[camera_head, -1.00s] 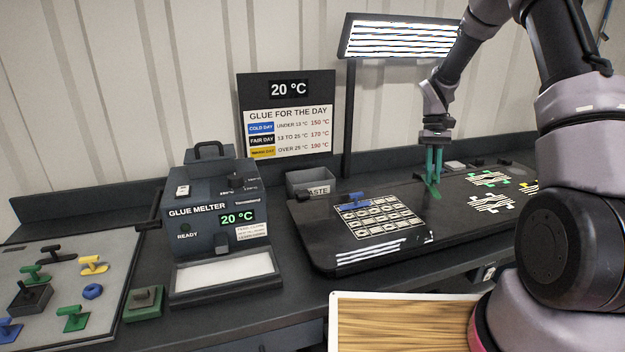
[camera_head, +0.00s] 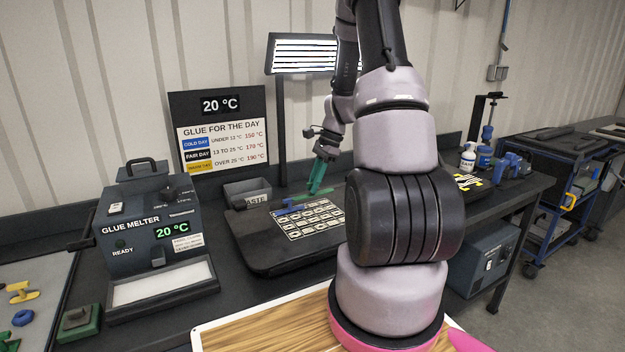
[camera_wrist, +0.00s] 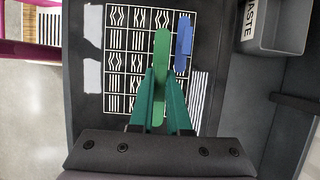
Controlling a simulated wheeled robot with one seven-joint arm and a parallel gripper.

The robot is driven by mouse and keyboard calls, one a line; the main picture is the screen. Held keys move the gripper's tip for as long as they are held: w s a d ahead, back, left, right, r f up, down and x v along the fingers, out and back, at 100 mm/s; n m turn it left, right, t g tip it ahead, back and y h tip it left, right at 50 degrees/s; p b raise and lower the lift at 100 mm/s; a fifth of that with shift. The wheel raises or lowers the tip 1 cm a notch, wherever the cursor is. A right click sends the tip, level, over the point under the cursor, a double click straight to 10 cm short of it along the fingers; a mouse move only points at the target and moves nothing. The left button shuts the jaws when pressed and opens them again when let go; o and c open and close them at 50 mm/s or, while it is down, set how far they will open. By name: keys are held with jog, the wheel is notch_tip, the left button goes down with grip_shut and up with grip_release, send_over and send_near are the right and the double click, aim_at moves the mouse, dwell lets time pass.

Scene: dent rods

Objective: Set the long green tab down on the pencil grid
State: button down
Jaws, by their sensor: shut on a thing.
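My gripper (camera_head: 315,190) is shut on the long green tab (camera_wrist: 162,47); the teal fingers (camera_wrist: 160,88) pinch it about midway in the wrist view. The tab also shows under the fingers in the head view (camera_head: 322,192). The pencil grid (camera_wrist: 107,60) is a white-lined grid of small line patterns on the dark panel. The tab overlaps its right-hand columns in the wrist view. In the head view the grid (camera_head: 312,222) lies just below the gripper. I cannot tell whether the tab touches the panel. A blue tab (camera_wrist: 184,42) lies beside it at the grid's edge.
A grey waste bin (camera_head: 247,193) stands behind the panel (camera_head: 262,248); it is at the upper right in the wrist view (camera_wrist: 285,38). A striped lamp (camera_head: 305,56) stands behind. A wooden board (camera_head: 255,335) lies in front.

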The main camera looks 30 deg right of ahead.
aim_at(314, 195)
jog(key=shift+d+f, duration=0.1)
jog(key=shift+f, duration=2.35)
jog(key=shift+f, duration=0.4)
jog(key=c, duration=0.8)
grip_release()
jog(key=v, duration=1)
jog(key=shift+r, duration=0.4)
